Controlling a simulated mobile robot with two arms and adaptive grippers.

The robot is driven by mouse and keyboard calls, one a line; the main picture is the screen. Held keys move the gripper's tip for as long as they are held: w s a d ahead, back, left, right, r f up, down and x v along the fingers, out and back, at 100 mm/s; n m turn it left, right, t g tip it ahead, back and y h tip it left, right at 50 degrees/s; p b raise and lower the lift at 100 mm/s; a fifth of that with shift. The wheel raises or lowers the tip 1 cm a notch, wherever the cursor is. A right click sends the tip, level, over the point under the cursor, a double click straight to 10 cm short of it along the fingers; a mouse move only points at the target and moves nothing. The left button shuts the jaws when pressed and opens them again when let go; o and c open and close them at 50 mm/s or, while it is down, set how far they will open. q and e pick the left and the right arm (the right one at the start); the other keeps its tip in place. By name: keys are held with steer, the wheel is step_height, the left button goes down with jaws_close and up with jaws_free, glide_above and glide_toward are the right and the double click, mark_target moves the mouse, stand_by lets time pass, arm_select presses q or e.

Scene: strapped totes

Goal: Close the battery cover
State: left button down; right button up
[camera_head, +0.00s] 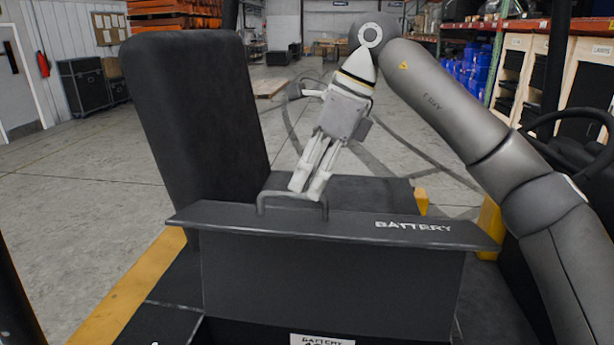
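The battery cover (400,229) is a dark panel with white BATTERY lettering and a wide upper edge, in the lower middle of the head view. A broad dark face (330,285) drops below that edge. I cannot tell how far open the cover is. A dark bar handle (266,196) rises from its upper edge, left of the lettering. My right gripper (308,188) points down at the handle, its pale fingertips close together at the bar. A narrow gap shows between the fingers, but whether they grip the bar is unclear. My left gripper is out of view.
A tall black seat back (195,120) stands left of the cover. A steering wheel (580,130) is at the right. A white battery label (322,340) shows at the bottom edge. Open concrete floor lies behind, with shelves and blue bins (470,75) farther right.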

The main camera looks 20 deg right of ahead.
steer(key=shift+a+f, duration=0.2)
steer(key=shift+f, duration=0.15)
steer(key=shift+s+f, duration=0.15)
steer(key=shift+s+a+f, duration=0.1)
steer(key=shift+c, duration=0.6)
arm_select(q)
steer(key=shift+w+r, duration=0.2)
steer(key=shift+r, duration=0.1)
arm_select(e)
jaws_close()
